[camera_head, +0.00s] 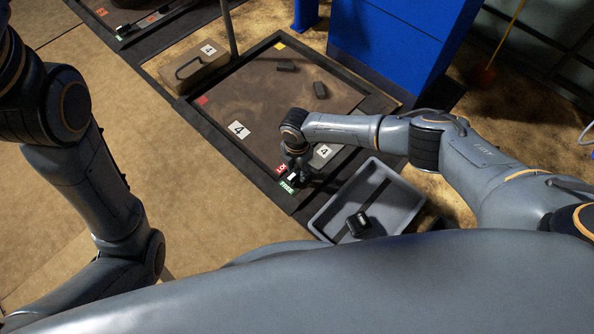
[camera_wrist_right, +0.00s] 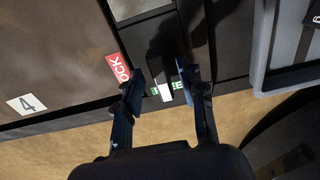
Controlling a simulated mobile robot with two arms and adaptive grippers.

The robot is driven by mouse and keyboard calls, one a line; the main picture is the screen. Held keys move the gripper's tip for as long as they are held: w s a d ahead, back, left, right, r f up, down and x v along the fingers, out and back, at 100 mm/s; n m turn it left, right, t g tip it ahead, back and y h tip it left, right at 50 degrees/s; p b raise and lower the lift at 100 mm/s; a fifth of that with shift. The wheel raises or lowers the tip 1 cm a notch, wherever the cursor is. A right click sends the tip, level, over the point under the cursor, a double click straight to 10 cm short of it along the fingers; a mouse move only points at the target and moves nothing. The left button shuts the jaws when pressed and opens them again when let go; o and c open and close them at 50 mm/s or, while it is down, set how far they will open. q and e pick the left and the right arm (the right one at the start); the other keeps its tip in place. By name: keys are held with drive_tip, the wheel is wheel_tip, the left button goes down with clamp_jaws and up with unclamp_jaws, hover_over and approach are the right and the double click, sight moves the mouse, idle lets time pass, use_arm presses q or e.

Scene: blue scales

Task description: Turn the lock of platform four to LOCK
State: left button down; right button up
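Platform four (camera_head: 245,105) is a brown plate in a black frame, with white "4" cards. At its near corner are a red LOCK label (camera_head: 281,169) and a green FREE label (camera_head: 287,187). The lock's lever, with a white end (camera_wrist_right: 164,90), points over the FREE label in the right wrist view, partly covering it. My right gripper (camera_wrist_right: 161,73) is open, one finger on each side of the lever, with visible gaps. In the head view my right gripper (camera_head: 298,176) is low over the lock and hides part of it. My left gripper is out of view.
A grey tray (camera_head: 398,187) with a dark block (camera_head: 358,222) stands right beside the lock. A blue cabinet (camera_head: 390,45) is behind.

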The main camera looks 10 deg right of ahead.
clamp_jaws()
